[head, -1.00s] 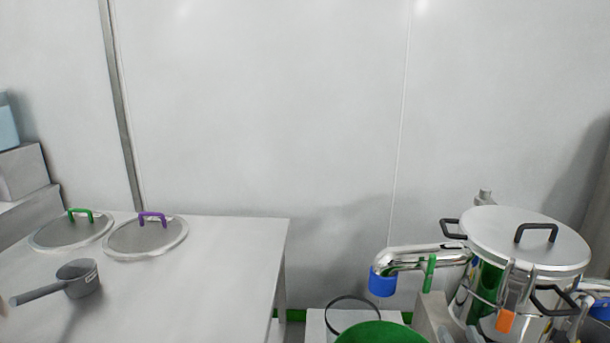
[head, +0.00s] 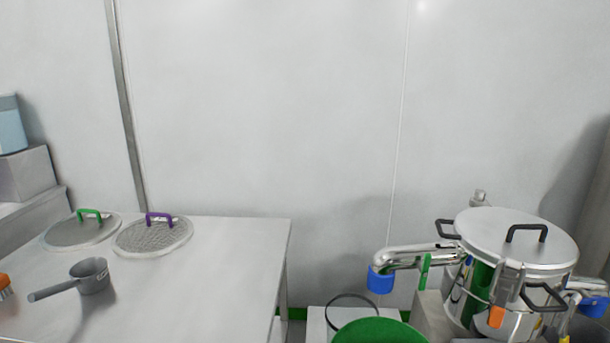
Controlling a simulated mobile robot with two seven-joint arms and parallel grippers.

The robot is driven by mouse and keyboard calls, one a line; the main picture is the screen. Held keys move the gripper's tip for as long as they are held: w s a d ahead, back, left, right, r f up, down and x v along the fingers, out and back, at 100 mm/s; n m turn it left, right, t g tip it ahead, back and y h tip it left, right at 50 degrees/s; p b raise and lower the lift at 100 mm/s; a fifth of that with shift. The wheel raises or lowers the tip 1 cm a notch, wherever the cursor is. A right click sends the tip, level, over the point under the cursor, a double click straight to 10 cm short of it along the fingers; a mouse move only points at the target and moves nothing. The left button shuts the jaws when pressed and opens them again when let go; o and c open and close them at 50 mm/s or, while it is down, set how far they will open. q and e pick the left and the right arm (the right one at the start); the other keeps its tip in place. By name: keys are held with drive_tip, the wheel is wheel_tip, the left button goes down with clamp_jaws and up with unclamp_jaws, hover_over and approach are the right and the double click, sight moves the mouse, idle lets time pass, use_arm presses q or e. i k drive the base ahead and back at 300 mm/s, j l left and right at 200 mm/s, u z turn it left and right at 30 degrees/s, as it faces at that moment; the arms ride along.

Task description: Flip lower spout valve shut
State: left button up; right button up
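A steel lidded vessel (head: 515,245) stands at the right. A steel spout (head: 420,255) runs left from it and ends in a blue collar (head: 380,280). A second spout with a blue end (head: 592,306) is partly cut off at the right edge, with a yellow piece (head: 564,326) low beside the vessel. I cannot tell which of these is the lower spout valve, or whether it is open or shut. Neither of my grippers is in view.
A green-topped round container (head: 380,332) stands below the left blue collar. The white table (head: 210,290) at left holds two round lids, a grey scoop (head: 92,276) and an orange-topped item (head: 4,287) at the edge. A gap separates table and vessel.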

sight(588, 299)
drive_tip(key=z, duration=0.4)
drive_tip(key=i+l+z, duration=0.1)
drive_tip(key=z, duration=0.7)
drive_tip(key=i+l+z, duration=0.1)
drive_tip(key=z, duration=0.3)
drive_tip(key=i+l+u, duration=0.15)
drive_tip(key=l, duration=0.25)
drive_tip(key=i+l+u, duration=0.1)
drive_tip(key=i+l, duration=0.25)
drive_tip(key=i+l+u, duration=0.15)
drive_tip(key=l, duration=0.35)
drive_tip(key=i+l+u, duration=0.1)
drive_tip(key=i+l, duration=0.2)
drive_tip(key=l, duration=0.15)
drive_tip(key=i+l+u, duration=0.15)
drive_tip(key=l, duration=0.3)
drive_tip(key=i+l+u, duration=0.1)
drive_tip(key=i+l, duration=0.15)
drive_tip(key=l, duration=0.25)
drive_tip(key=i+l+u, duration=0.15)
drive_tip(key=l, duration=0.35)
drive_tip(key=i+l+u, duration=0.1)
drive_tip(key=l, duration=0.45)
